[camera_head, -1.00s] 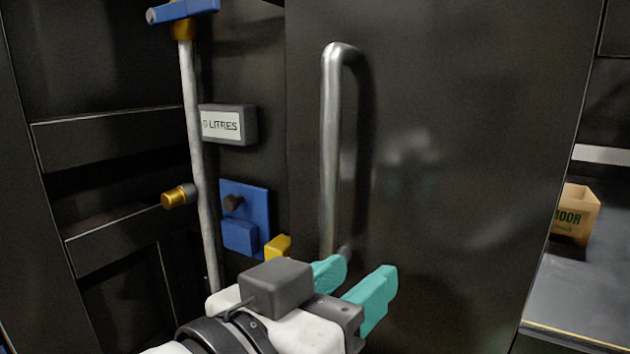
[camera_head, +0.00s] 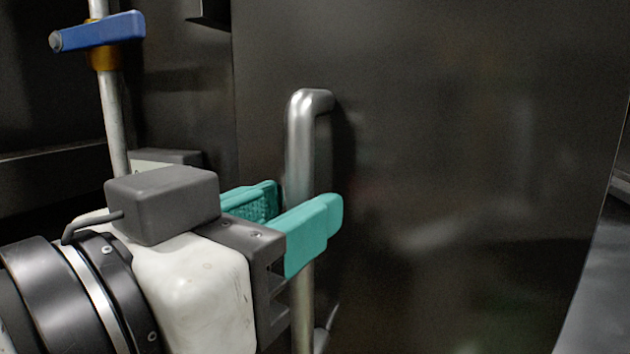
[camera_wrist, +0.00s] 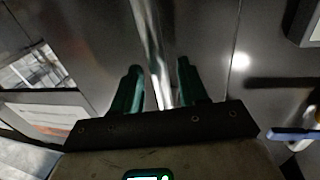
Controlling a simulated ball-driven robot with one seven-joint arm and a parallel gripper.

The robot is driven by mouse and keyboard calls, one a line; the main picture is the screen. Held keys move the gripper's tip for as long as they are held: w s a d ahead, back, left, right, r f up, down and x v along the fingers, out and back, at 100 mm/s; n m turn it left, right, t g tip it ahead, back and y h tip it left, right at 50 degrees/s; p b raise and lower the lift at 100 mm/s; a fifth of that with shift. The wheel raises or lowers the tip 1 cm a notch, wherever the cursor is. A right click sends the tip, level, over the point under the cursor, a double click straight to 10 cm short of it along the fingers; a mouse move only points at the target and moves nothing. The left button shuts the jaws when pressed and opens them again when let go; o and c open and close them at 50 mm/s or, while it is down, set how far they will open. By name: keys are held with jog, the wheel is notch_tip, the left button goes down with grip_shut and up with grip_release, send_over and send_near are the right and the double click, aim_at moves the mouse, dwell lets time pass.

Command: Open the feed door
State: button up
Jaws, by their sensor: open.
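The feed door (camera_head: 450,150) is a large dark panel filling the right of the head view; it looks shut. Its upright steel bar handle (camera_head: 301,130) stands near the door's left edge. My gripper (camera_head: 290,215), with teal fingers, is open at the middle of the handle. The bar passes between the two fingers, one on each side. In the wrist view the handle (camera_wrist: 150,50) also runs between the open fingers (camera_wrist: 157,85). Whether either finger touches the bar cannot be told.
A blue lever (camera_head: 97,32) on a grey upright pipe (camera_head: 112,120) stands to the left of the door. A grey box with a pale label (camera_head: 165,160) is partly hidden behind my gripper. In the wrist view a framed panel (camera_wrist: 40,68) shows at left.

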jog(key=shift+x, duration=1)
grip_shut()
